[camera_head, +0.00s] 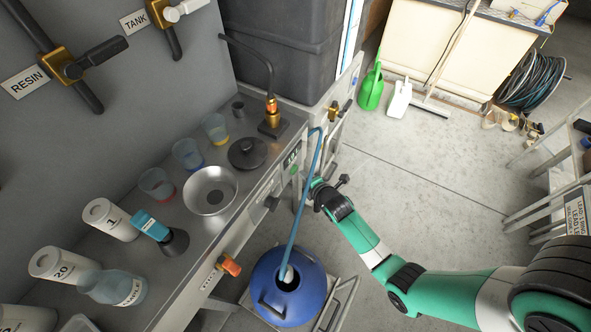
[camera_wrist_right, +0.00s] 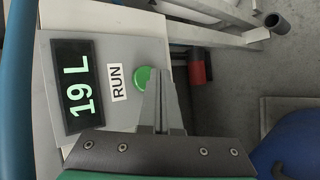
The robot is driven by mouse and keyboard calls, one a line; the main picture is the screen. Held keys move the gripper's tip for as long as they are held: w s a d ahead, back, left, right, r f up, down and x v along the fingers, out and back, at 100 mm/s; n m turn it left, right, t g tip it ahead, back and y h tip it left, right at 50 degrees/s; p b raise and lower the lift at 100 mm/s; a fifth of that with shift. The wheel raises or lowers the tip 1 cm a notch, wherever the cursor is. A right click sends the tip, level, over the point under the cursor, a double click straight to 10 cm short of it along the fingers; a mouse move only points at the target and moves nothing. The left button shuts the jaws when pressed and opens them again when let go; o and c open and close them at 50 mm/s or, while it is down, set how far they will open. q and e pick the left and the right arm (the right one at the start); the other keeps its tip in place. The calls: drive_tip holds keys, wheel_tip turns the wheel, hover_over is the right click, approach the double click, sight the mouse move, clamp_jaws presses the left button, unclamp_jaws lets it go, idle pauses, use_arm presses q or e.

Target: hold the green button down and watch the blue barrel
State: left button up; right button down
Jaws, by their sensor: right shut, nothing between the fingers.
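The green button (camera_wrist_right: 142,78) sits on a grey panel beside a RUN label (camera_wrist_right: 117,83) in the right wrist view. My right gripper (camera_wrist_right: 160,76) is shut and empty, its tips overlapping the button's edge in that view. I cannot tell whether they touch or press it. In the head view my right gripper (camera_head: 314,186) is at the bench's front panel. The blue barrel (camera_head: 309,292) stands below the bench front, with a blue hose (camera_head: 302,193) running down to its mouth. The barrel's inside is hidden. A display (camera_wrist_right: 77,86) reads 19 L. My left gripper is out of view.
The bench carries a steel bowl (camera_head: 193,207), a black lid (camera_head: 248,153), several cups and bottles. An orange knob (camera_head: 230,265) sticks out from its front. A green can (camera_head: 371,88) and a white jug (camera_head: 399,99) stand on the floor behind. Open floor lies right of the bench.

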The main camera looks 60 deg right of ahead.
drive_tip(key=s+p, duration=0.3)
drive_tip(key=s, duration=0.2)
idle(0.7)
